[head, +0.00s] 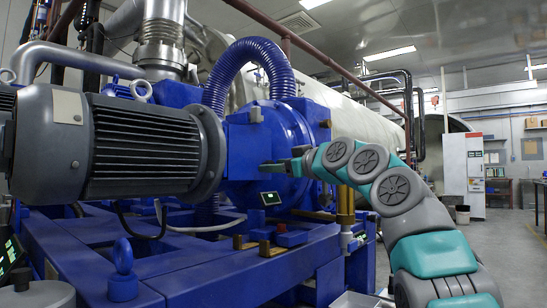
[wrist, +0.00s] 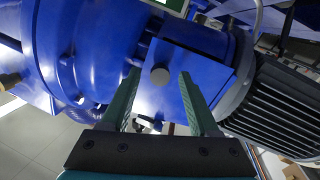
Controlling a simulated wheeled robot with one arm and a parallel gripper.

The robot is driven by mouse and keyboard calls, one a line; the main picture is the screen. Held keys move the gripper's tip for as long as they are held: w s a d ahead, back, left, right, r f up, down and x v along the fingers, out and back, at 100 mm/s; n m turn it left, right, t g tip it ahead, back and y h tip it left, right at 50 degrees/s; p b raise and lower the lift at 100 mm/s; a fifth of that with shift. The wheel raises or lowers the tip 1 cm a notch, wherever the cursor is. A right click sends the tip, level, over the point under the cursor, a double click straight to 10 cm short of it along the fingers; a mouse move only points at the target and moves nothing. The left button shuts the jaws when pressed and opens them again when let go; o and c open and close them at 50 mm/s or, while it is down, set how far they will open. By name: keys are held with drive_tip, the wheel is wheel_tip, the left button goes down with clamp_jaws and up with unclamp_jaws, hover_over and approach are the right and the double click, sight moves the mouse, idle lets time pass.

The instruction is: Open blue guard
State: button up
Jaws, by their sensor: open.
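What looks like the blue guard (head: 240,145) is a boxy blue cover between the grey motor and the round blue housing in the head view. My gripper (head: 272,166) is in front of the machine, beside the guard. I cannot tell whether the fingers touch the guard. Nothing is held.
The large finned motor (head: 145,145) stands left of the guard. A ribbed blue hose (head: 250,62) arches above. A small lit display (head: 270,198) sits just below my gripper. The blue base frame (head: 225,270) runs below. Open floor (head: 490,255) lies to the right.

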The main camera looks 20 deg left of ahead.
drive_tip(key=shift+w+a, duration=0.35)
drive_tip(key=shift+a, duration=0.15)
clamp_jaws()
idle(1.1)
